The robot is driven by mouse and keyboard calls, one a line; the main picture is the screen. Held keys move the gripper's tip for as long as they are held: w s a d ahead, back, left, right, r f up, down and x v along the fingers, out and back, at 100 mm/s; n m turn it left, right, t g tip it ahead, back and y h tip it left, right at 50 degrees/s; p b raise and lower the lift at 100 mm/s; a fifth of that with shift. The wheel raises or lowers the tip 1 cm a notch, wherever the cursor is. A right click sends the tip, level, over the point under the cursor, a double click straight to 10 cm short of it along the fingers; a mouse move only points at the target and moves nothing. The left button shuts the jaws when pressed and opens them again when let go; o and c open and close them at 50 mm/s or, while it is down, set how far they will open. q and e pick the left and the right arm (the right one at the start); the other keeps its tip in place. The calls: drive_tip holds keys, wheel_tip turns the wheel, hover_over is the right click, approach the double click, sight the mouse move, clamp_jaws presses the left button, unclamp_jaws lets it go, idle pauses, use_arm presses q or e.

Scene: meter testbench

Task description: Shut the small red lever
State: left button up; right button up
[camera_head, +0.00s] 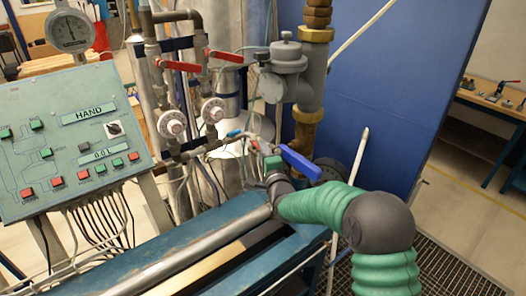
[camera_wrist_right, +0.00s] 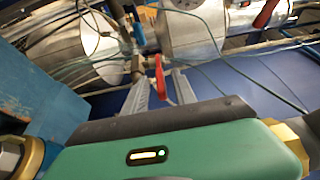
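A small red lever (camera_wrist_right: 159,78) shows in the right wrist view, upright in the picture. It sits between the two grey fingers of my right gripper (camera_wrist_right: 163,85), with narrow gaps seeming to remain on both sides; contact is not clear. In the head view, my green right arm reaches in from the lower right, and the right gripper (camera_head: 268,158) is at the pipework beside the blue lever, small and partly hidden. A small bit of red (camera_head: 255,144) shows there, maybe the same lever. My left gripper is not in view.
Two larger red levers (camera_head: 180,65) (camera_head: 225,56) are on the upright pipes. A blue lever (camera_head: 300,162) is close to my right gripper. A control panel (camera_head: 70,145) stands at the left. Thin hoses and cables (camera_wrist_right: 235,65) run around the work area.

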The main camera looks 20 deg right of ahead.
drive_tip(key=shift+d, duration=0.25)
drive_tip(key=c, duration=0.7)
drive_tip(key=shift+f, duration=0.1)
clamp_jaws()
drive_tip(key=shift+a+f, duration=0.1)
drive_tip(key=shift+f, duration=0.1)
